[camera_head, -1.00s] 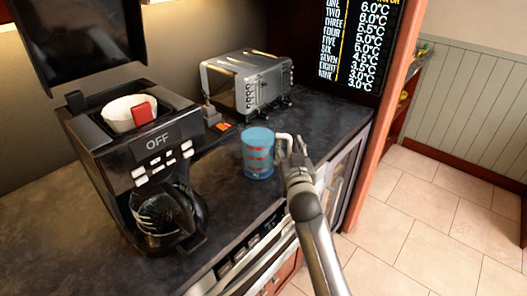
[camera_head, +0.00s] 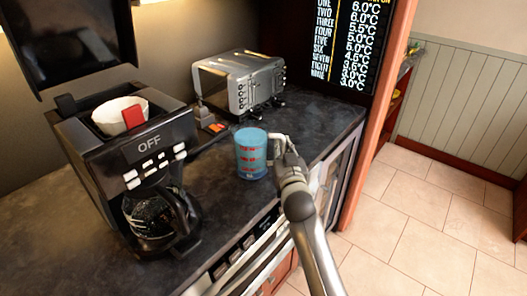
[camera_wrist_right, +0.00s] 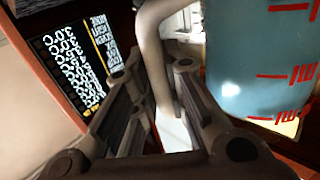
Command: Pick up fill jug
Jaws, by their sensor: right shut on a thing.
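The fill jug (camera_head: 251,156) is a blue, see-through cup with red marks and a white handle. In the head view it is upright at the counter's front part, right of the coffee maker. It also shows at the right of the right wrist view (camera_wrist_right: 262,65). My right gripper (camera_head: 287,158) is at the jug's right side, shut on its white handle. In the wrist view the handle (camera_wrist_right: 152,60) runs down between the fingers (camera_wrist_right: 160,105). I cannot tell whether the jug's base touches the counter. My left gripper is not in view.
A black coffee maker (camera_head: 128,150) with a glass carafe (camera_head: 160,218) stands on the left. A silver toaster (camera_head: 240,85) is behind the jug. A temperature board (camera_head: 352,40) hangs at the back right. Dark counter (camera_head: 75,235) is free at front left.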

